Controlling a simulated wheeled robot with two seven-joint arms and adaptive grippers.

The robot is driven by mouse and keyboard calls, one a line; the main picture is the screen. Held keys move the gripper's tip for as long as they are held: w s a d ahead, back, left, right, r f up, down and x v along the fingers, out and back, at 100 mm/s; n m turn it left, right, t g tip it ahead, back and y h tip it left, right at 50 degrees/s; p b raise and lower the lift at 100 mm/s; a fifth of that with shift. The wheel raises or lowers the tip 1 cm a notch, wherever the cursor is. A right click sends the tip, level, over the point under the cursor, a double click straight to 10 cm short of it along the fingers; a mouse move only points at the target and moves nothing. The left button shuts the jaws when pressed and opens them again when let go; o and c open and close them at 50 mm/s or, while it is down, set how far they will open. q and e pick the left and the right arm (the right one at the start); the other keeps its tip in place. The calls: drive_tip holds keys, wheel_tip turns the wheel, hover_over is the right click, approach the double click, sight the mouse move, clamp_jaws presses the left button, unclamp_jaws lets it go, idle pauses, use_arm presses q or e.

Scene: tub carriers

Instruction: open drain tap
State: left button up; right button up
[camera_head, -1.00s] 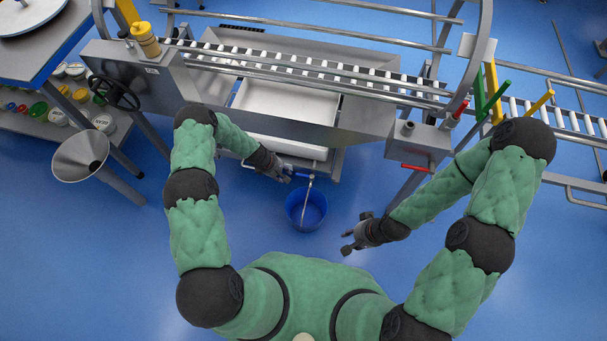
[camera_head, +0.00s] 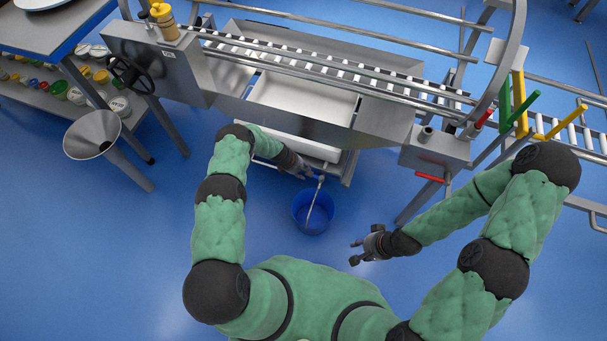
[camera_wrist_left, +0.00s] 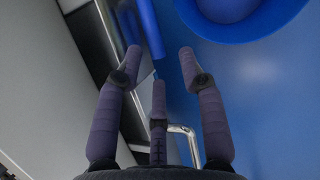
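The drain tap's thin metal pipe (camera_head: 317,193) comes out below the steel tub and points down into a blue bucket (camera_head: 330,218). My left gripper (camera_head: 311,174) is beside the top of this pipe, under the tub's front edge. In the left wrist view its fingers (camera_wrist_left: 158,62) are spread, with nothing held between them. A blue bar (camera_wrist_left: 151,30), which looks like the tap's handle, lies just beyond the fingertips. A bent metal pipe (camera_wrist_left: 183,130) shows behind the fingers. My right gripper (camera_head: 357,250) is open and empty, right of the bucket and above the floor.
The steel tub frame with its roller track (camera_head: 330,67) and white tray (camera_head: 300,103) stands ahead. A red lever (camera_head: 432,178) sticks out at the right. A metal funnel (camera_head: 92,134) and a shelf of jars stand left. Floor around the bucket is clear.

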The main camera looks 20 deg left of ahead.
use_arm(q)
drive_tip(key=shift+w+d+f, duration=0.2)
drive_tip(key=shift+d+f, duration=0.05)
drive_tip(key=shift+f, duration=0.35)
clamp_jaws()
drive_tip(key=shift+s, duration=0.1)
